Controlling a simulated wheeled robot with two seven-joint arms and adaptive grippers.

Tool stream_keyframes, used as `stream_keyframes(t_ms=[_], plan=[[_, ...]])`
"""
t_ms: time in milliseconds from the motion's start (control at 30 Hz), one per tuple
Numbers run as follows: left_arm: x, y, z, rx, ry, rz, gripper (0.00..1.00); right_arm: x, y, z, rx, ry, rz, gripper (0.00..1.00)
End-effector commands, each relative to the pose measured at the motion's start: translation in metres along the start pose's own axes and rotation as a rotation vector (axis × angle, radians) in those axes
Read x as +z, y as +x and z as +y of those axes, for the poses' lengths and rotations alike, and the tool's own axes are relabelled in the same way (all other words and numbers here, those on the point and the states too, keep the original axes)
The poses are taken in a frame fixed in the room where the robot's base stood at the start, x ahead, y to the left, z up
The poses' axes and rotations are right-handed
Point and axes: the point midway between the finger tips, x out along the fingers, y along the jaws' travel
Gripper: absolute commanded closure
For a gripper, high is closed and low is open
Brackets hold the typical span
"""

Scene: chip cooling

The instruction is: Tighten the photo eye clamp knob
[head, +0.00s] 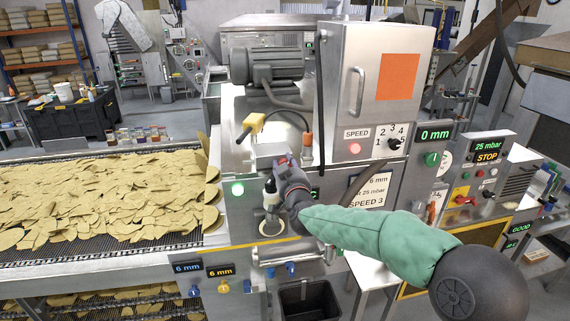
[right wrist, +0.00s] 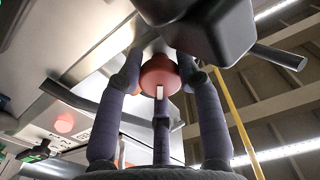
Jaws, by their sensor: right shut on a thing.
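The clamp knob is a round red-orange knob (right wrist: 158,72) in the right wrist view, seen from below under a dark block (right wrist: 205,28) that looks like the photo eye or its clamp. My right gripper (right wrist: 160,85) has its dark ribbed fingers around the knob, one on each side and one in front, and is shut on it. In the head view my right gripper (head: 284,172) is at the machine's front, its green-sleeved arm coming in from the lower right. There the gripper mostly hides the knob. My left gripper is not in view.
A conveyor (head: 95,258) full of chips runs along the left. A yellow-ended part (head: 253,122) and an orange-capped fitting (head: 307,140) are close above my gripper. The steel cabinet with the speed dial (head: 394,143) stands right behind. A dark bin (head: 308,300) is below.

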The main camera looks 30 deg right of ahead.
Motion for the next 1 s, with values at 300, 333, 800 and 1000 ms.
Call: stream_keyframes(t_ms=[300, 333, 800, 1000], plan=[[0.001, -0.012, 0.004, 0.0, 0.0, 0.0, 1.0, -0.004, 0.0, 0.0, 0.002, -0.293, 0.005, 0.97], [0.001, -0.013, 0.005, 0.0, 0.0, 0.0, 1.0, -0.004, 0.0, 0.0, 0.002, -0.319, 0.005, 0.97], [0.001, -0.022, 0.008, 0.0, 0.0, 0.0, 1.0, -0.004, 0.0, 0.0, 0.003, -0.593, 0.007, 0.97], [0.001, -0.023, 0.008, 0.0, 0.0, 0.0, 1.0, -0.004, 0.0, -0.001, 0.003, -0.634, 0.007, 0.97]])
